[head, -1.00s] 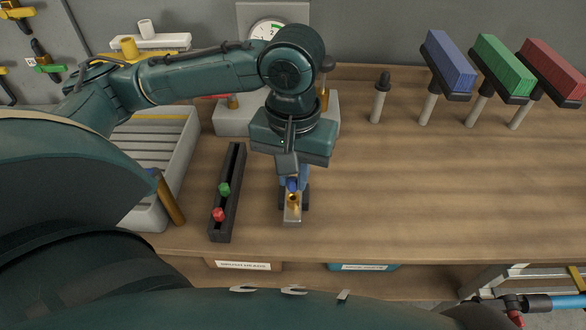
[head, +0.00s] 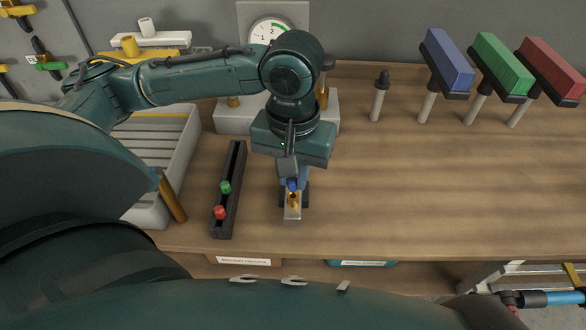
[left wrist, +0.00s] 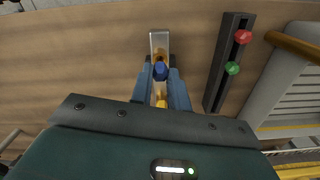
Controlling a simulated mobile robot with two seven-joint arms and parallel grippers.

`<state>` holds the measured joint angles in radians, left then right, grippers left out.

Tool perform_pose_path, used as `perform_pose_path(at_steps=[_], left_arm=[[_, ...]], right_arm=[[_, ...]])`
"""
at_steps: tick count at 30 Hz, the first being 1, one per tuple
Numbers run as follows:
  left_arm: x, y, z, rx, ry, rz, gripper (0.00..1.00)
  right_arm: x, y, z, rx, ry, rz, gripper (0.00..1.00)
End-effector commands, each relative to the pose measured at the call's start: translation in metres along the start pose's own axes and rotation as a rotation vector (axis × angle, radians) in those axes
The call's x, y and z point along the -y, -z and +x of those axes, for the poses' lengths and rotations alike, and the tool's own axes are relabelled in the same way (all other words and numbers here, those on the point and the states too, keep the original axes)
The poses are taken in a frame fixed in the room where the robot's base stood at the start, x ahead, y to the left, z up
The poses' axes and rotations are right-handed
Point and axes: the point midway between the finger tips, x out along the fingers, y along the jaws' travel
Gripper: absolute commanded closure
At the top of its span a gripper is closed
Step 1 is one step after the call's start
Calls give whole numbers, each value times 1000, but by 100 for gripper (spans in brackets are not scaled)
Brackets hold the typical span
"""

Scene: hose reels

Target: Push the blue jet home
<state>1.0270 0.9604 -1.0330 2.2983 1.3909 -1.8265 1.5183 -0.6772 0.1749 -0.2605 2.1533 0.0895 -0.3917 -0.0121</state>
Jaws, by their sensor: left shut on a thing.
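The blue jet (head: 292,187) is between the fingers of my left gripper (head: 293,190), which points down at the bench. The jet's blue tip also shows in the left wrist view (left wrist: 160,70), between the two blue-grey fingers (left wrist: 160,88). My left gripper is shut on it. A brass piece (head: 293,198) lies against the jet's near side, on a silver block (head: 292,213). How deep the jet sits is hidden by the fingers. My right gripper is not in view.
A dark slotted rack (head: 236,165) with a green jet (head: 225,187) and a red jet (head: 220,212) stands just left of my gripper. A ribbed grey tray (head: 150,200) is farther left. Blue, green and red brushes stand at the back right. The bench's right middle is clear.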

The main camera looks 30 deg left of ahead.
Motion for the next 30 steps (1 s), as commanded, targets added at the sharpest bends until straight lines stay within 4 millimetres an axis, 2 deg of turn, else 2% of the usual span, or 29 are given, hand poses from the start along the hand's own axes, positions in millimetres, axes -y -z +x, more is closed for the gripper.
perform_pose_path(at_steps=[28, 29, 30], left_arm=[[0, 0, 24, 1, 1, 0, 100], [0, 0, 24, 1, 0, 1, 80], [0, 0, 23, 1, 0, 0, 77]], right_arm=[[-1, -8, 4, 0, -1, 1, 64], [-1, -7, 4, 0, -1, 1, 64], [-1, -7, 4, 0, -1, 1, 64]])
